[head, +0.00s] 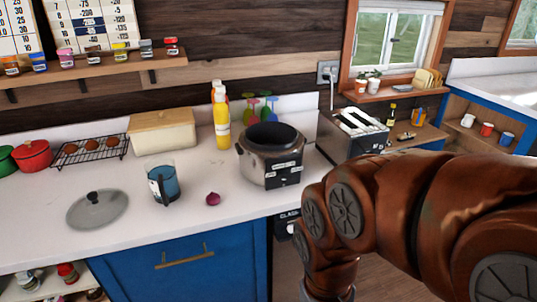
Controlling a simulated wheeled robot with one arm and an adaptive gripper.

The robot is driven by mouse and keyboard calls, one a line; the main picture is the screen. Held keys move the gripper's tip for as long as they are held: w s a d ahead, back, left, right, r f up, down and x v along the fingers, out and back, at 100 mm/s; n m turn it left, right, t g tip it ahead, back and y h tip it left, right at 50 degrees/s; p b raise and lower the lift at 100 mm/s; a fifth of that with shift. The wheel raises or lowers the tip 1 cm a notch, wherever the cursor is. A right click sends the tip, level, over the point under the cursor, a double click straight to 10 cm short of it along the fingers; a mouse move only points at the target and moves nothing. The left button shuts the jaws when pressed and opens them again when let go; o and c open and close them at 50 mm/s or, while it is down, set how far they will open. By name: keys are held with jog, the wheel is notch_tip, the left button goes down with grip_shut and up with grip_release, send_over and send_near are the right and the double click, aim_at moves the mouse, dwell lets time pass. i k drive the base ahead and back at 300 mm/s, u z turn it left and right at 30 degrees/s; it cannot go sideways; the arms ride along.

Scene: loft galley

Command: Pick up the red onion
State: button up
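The red onion (213,198) is a small purple-red bulb lying on the white countertop (180,232), near its front edge. It sits between a blue glass pitcher on its left and a silver cooker on its right. My brown arm fills the lower right of the head view, to the right of the onion and in front of the counter. My gripper is below the bottom edge of the picture and does not show. Nothing covers the onion.
The pitcher (163,184) and the cooker (270,155) stand close to the onion. A grey lid (97,209) lies farther left. Behind are a bread box (162,132), a yellow bottle (222,128) and a toaster (352,134). The counter in front of the onion is clear.

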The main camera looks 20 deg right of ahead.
aim_at(213, 199)
jog(key=k, duration=0.55)
jog(key=u, duration=0.85)
jog(key=i, duration=0.85)
jog(key=u, duration=0.4)
